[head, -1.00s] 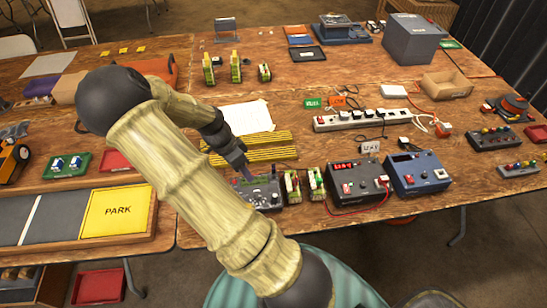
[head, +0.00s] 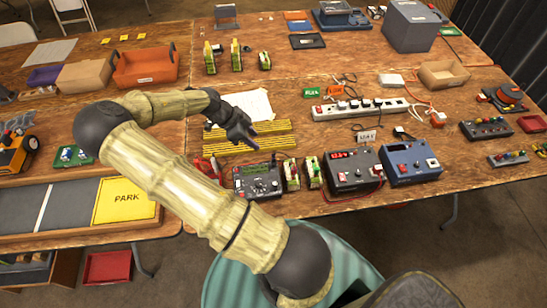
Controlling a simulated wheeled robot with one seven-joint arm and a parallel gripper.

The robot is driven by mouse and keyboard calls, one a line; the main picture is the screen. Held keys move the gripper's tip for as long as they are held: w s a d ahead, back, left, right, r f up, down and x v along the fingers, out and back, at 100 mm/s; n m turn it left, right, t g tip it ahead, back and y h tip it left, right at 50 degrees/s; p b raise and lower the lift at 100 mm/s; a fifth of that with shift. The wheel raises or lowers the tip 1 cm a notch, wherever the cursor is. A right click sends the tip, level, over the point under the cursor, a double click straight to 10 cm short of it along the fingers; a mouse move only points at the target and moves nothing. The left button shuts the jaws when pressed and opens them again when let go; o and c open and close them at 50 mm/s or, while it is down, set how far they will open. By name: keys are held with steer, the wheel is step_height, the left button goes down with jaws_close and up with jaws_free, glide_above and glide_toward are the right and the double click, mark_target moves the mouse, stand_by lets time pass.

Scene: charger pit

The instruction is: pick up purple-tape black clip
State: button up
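My gripper (head: 250,141) is dark and hovers over the yellow slatted strips, just behind the dark grey charger with a screen. The gap between its fingertips is too small to read, and I see no clip clearly in it. The dark grey charger (head: 258,181) stands near the table's front edge, with a red cable (head: 207,166) at its left. I cannot make out the purple-tape black clip with certainty; it may be too small or hidden by my arm.
Two green-and-yellow packs (head: 291,174) stand right of the charger. A black charger (head: 354,170) and a blue charger (head: 409,166) follow to the right. A white power strip (head: 360,109) lies behind them. An orange bin (head: 145,66) stands at the back left.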

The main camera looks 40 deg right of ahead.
mark_target(273, 155)
steer(key=p+x, duration=0.2)
steer(key=x, duration=0.7)
steer(key=shift+d+f, duration=0.1)
steer(key=shift+s, duration=0.1)
steer(key=shift+s+d+f+p, duration=0.1)
steer(key=shift+s+f+p, duration=0.1)
steer(key=shift+p, duration=0.1)
steer(key=p+x, duration=0.2)
steer(key=x, duration=0.2)
steer(key=shift+s+f, duration=0.15)
steer(key=shift+f, duration=0.15)
steer(key=shift+c, duration=0.2)
steer(key=c, duration=0.8)
